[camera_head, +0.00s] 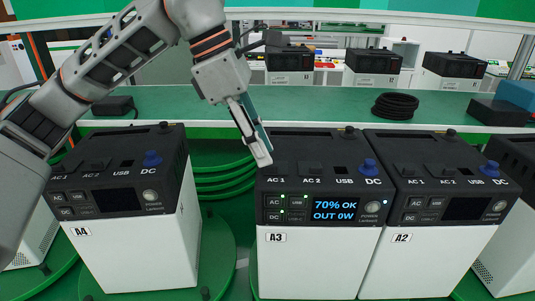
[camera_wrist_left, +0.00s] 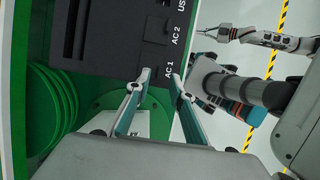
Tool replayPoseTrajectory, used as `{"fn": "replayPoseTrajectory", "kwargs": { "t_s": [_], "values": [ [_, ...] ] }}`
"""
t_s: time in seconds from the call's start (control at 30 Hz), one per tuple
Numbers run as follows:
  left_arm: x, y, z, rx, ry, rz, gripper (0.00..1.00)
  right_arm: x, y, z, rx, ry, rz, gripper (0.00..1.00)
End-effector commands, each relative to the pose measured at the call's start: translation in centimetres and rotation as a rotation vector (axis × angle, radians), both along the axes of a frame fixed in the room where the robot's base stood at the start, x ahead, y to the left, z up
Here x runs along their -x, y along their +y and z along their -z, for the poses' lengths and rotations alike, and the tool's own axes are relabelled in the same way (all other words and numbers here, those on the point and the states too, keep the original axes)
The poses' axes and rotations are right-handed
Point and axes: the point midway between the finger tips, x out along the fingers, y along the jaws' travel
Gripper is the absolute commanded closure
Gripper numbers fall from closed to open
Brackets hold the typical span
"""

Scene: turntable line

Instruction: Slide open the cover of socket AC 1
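Power station A3 (camera_head: 305,240) stands at the centre of the head view, white below with a black top and a lit screen reading 70% OK. The dark AC 1 cover (camera_head: 277,168) is on its top, at the left end of the socket row. It looks closed, though this is hard to tell, dark on dark. My left gripper (camera_head: 262,160) is just above and left of this cover; contact cannot be told. In the wrist view its fingertips (camera_wrist_left: 160,77) are apart with nothing between them, beside the AC 1 label. A grey arm, probably my right, ends in a narrow tip (camera_wrist_left: 205,33).
Unit A4 (camera_head: 140,245) stands left and unit A2 (camera_head: 425,255) close on the right. Green turntable discs (camera_head: 215,180) show between A4 and A3. A green shelf (camera_head: 290,104) behind holds a black cable coil (camera_head: 396,106). Blue knobs (camera_head: 369,166) stick up from the units.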

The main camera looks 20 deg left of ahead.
Motion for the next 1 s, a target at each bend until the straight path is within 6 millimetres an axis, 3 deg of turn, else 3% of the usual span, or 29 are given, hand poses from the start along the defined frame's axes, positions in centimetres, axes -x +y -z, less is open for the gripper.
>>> {"fn": "replayPoseTrajectory", "kwargs": {
  "t_s": [0.2, 0.53, 0.57, 0.63, 0.87, 1.0],
  "values": [
    [-0.2, -0.9, 2.1, 0.001, 0.001, 0.003, 0.78, -0.2, -0.3, -0.3, 0.002, -0.002, 0.005, 1.00],
    [-0.3, -1.1, 2.5, 0.002, -0.001, 0.001, 0.78, -0.6, -0.5, -0.3, 0.003, -0.006, 0.012, 1.00],
    [-0.3, -1.1, 2.5, 0.002, -0.001, 0.001, 0.80, -0.5, -0.5, -0.3, 0.003, -0.006, 0.012, 1.00],
    [-0.3, -1.1, 2.5, 0.001, -0.001, 0.001, 0.99, -0.5, -0.5, -0.3, 0.002, -0.006, 0.013, 1.00],
    [-0.4, -1.0, 2.5, 0.001, 0.000, 0.000, 1.00, -0.5, -0.4, -0.3, 0.001, -0.005, 0.011, 1.00],
    [-2.0, -0.6, 2.4, 0.001, -0.001, -0.004, 1.00, -0.4, -0.2, -0.3, 0.000, -0.003, 0.009, 1.00]
  ]
}}
